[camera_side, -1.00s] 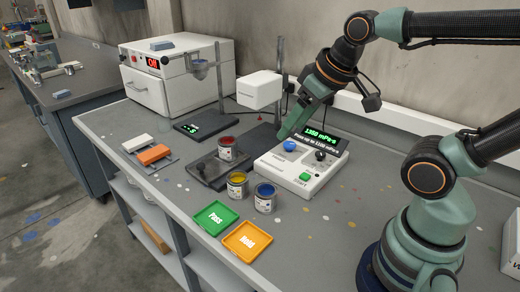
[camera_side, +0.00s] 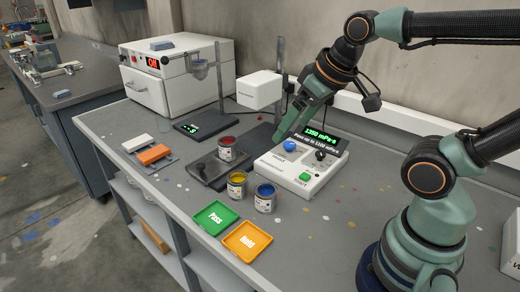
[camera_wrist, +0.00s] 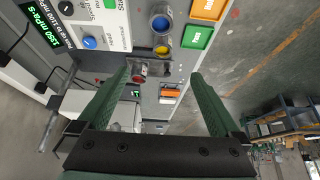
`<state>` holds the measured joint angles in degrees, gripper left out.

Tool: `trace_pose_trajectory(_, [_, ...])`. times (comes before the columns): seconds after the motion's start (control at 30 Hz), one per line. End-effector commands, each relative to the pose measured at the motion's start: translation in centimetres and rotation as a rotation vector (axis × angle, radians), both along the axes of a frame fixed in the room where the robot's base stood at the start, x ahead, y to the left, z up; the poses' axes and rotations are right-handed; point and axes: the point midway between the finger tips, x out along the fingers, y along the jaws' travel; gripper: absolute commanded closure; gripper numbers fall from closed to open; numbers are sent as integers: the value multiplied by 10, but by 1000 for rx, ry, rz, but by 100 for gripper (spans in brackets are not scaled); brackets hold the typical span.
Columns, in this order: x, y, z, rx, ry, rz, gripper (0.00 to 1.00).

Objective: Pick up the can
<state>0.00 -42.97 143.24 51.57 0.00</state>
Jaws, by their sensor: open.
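A red-topped can (camera_side: 227,150) stands on the dark plate of the tester. It also shows in the wrist view (camera_wrist: 138,72), close beside the left fingertip. A yellow-topped can (camera_side: 237,186) and a blue-topped can (camera_side: 265,199) stand on the bench in front of it. They show in the wrist view as a yellow can (camera_wrist: 161,49) and a blue can (camera_wrist: 161,23). My gripper (camera_side: 279,138) is above the back left of the white control box, apart from the cans. In the wrist view my gripper (camera_wrist: 161,73) has its green fingers wide apart, with nothing held.
The white control box (camera_side: 312,178) has a display reading 1350 mPa·s. A white tester head (camera_side: 260,90) on a post is left of my gripper. A green Pass tray (camera_side: 215,217) and orange Hold tray (camera_side: 247,241) lie at the front edge. An oven (camera_side: 165,75) stands behind.

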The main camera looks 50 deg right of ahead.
Motion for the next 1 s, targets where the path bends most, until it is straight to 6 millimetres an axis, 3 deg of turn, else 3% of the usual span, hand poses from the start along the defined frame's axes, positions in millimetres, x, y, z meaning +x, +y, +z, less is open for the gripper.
trace_pose_trajectory(0.27, [16, -3, 9, -30, 24, 48, 0])
trace_pose_trajectory(0.5, [72, -14, 26, -120, 97, 217, 0])
trace_pose_trajectory(0.67, [115, -23, 25, -174, 146, 342, 0])
trace_pose_trajectory(0.87, [168, -37, 9, -231, 204, 501, 0])
trace_pose_trajectory(1.0, [202, -48, -12, -262, 245, 614, 0])
